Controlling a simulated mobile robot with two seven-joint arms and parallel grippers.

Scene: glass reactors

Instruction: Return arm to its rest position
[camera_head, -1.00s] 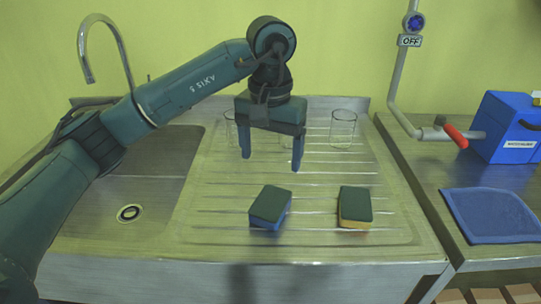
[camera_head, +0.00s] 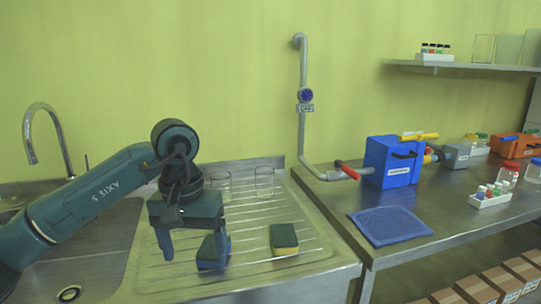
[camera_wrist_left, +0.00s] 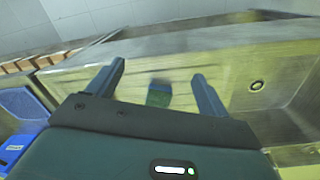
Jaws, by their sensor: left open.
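My left arm reaches in from the left over the sink in the head view. Its gripper (camera_head: 196,246) points down over the drainboard (camera_head: 240,214), open and empty. Behind its right finger stands a blue sponge with a dark green top (camera_head: 208,252), partly covered by the gripper. In the left wrist view the two fingers are spread wide (camera_wrist_left: 160,82), with a blurred green and blue sponge (camera_wrist_left: 159,94) showing between and beyond them. My right gripper does not show.
A yellow sponge with a green top (camera_head: 284,239) lies on the drainboard. Two glass beakers (camera_head: 264,182) stand at its back. A tap (camera_head: 45,125) rises behind the sink. To the right, the bench holds a blue cloth (camera_head: 390,226), a blue box (camera_head: 392,163) and a vial rack (camera_head: 491,196).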

